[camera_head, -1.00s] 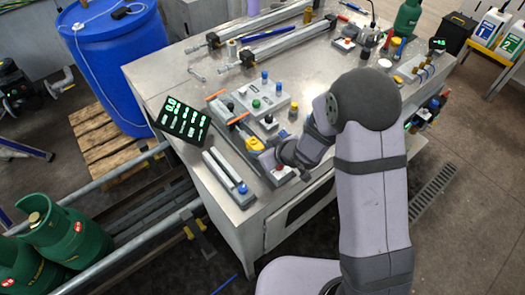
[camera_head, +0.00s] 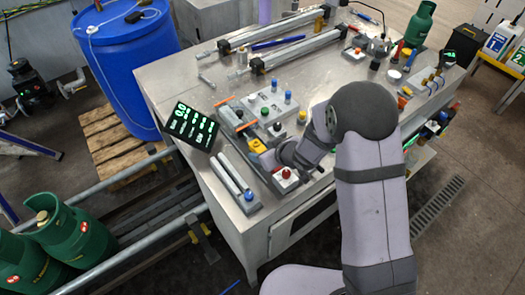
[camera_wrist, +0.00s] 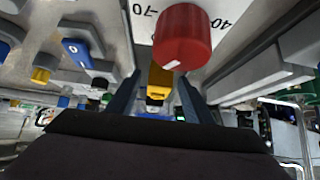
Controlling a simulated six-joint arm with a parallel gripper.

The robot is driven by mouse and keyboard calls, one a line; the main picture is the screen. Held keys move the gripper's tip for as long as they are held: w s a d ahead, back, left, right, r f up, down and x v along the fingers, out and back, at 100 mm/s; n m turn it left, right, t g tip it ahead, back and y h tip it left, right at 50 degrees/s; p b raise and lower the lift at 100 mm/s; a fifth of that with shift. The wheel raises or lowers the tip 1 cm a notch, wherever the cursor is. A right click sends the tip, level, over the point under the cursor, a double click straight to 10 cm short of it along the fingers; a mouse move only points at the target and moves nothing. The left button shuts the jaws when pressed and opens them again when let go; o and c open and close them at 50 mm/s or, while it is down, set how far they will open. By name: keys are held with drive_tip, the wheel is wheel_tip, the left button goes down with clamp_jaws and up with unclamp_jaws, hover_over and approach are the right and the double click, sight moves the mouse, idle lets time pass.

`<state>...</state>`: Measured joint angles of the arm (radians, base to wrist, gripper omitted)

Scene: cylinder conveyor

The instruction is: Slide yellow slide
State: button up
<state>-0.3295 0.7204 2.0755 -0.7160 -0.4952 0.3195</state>
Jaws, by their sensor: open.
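The yellow slide (camera_head: 257,146) sits on the grey control panel near the table's front edge, partly hidden by my gripper. In the wrist view the yellow slide (camera_wrist: 159,80) shows between my two dark fingers. My gripper (camera_head: 270,153) is just right of the slide in the head view. In the wrist view my gripper (camera_wrist: 159,82) is open, its fingers on either side of the yellow piece. I cannot tell whether they touch it.
A red knob (camera_wrist: 183,37) stands close to my fingers; it also shows in the head view (camera_head: 286,173). A blue-knobbed slider (camera_head: 249,196) lies left of it. A box with green, black and blue knobs (camera_head: 264,111) stands behind. A dark display (camera_head: 190,126) stands left.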

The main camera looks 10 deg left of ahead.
drive_tip(key=shift+b+v, duration=0.45)
drive_tip(key=shift+v, duration=3.15)
drive_tip(key=s+d+m+h+b, duration=0.25)
drive_tip(key=d+m+h, duration=0.3)
drive_tip(key=d, duration=1.05)
drive_tip(key=s+d+m+g, duration=0.1)
drive_tip(key=s+d+g, duration=0.1)
drive_tip(key=s, duration=0.7)
drive_tip(key=s+d+m+g, duration=0.2)
drive_tip(key=s+g, duration=0.2)
drive_tip(key=s, duration=0.5)
drive_tip(key=shift+s+d+r+h, duration=0.2)
drive_tip(key=shift+d+r+h, duration=0.05)
drive_tip(key=shift+h, duration=0.2)
